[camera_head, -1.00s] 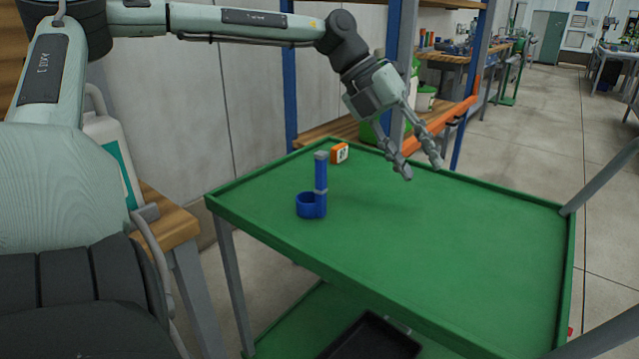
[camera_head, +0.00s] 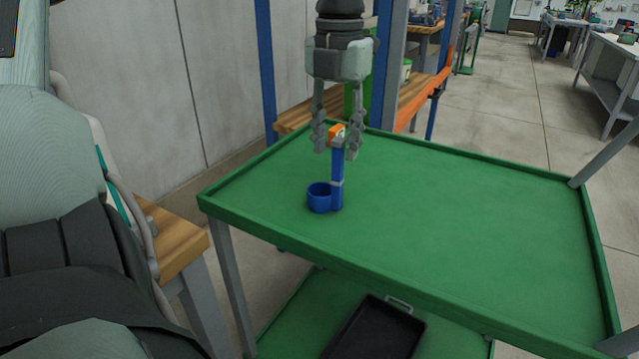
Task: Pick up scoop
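The blue scoop (camera_head: 337,181) stands on the green cart top (camera_head: 450,220), with its round cup at the left of its base and its handle upright. A grey band shows on the handle. My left gripper (camera_head: 337,153) points straight down with its fingers apart, one on each side of the handle's top in the picture. I cannot tell whether the fingers touch the handle or are at its depth. My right gripper is not in view.
A black tray (camera_head: 374,335) lies on the lower shelf. Blue rack posts (camera_head: 266,75) stand behind the cart.

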